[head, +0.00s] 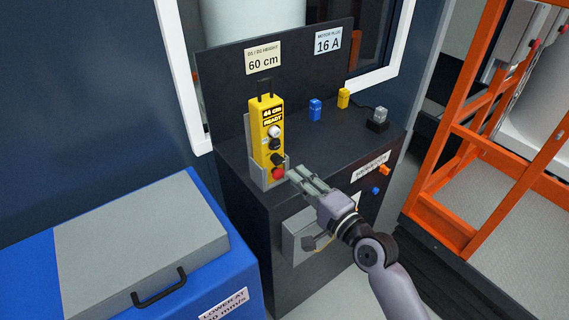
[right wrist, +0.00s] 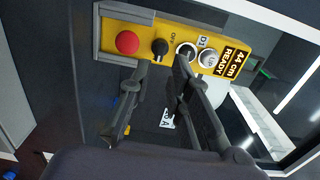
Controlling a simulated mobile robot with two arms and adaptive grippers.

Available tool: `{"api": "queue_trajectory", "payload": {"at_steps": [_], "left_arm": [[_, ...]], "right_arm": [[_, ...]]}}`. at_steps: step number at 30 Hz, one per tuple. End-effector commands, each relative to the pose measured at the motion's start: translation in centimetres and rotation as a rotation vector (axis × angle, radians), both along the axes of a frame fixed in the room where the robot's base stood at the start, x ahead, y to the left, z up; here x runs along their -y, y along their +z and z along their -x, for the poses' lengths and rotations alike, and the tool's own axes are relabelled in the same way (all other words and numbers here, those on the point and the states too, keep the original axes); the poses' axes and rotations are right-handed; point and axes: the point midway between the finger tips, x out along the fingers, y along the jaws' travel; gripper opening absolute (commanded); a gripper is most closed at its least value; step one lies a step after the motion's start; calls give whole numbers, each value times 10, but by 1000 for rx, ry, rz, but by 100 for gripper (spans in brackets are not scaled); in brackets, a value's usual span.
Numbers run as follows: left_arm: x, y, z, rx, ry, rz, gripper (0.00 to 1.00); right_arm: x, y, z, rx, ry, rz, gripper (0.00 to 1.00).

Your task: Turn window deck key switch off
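The yellow control pendant (head: 258,135) stands in a grey holder on the dark deck by the window. Its display reads 44 cm READY. The black key switch (head: 277,158) sits low on it, above the red button (head: 278,174). In the right wrist view the black switch (right wrist: 160,47) shows beside an "OFF" label, next to the red button (right wrist: 127,42). My right gripper (head: 294,176) is just in front of the pendant's lower end. In its wrist view the fingers (right wrist: 161,66) are apart, with the switch beyond the gap; contact is unclear. My left gripper is out of view.
Blue (head: 315,110) and yellow (head: 343,98) plugs and a grey connector (head: 378,118) stand on the deck. A blue box with a grey lid (head: 140,235) is at left. An orange frame (head: 465,150) is at right. A grey box (head: 297,240) projects from the deck's front.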

Motion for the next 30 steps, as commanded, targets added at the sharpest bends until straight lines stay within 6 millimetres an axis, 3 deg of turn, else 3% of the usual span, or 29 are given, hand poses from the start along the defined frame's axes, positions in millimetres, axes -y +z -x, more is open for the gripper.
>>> {"api": "queue_trajectory", "payload": {"at_steps": [6, 12, 22, 30], "left_arm": [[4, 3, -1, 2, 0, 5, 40], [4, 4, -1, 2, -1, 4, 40], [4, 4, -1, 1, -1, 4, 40], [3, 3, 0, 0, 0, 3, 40]], "right_arm": [[-24, 1, -33, 3, 0, 0, 18], [-35, 0, -48, 1, 0, 2, 18], [-36, 0, -50, 1, 0, 1, 18], [-36, 0, -50, 1, 0, 1, 0]]}}
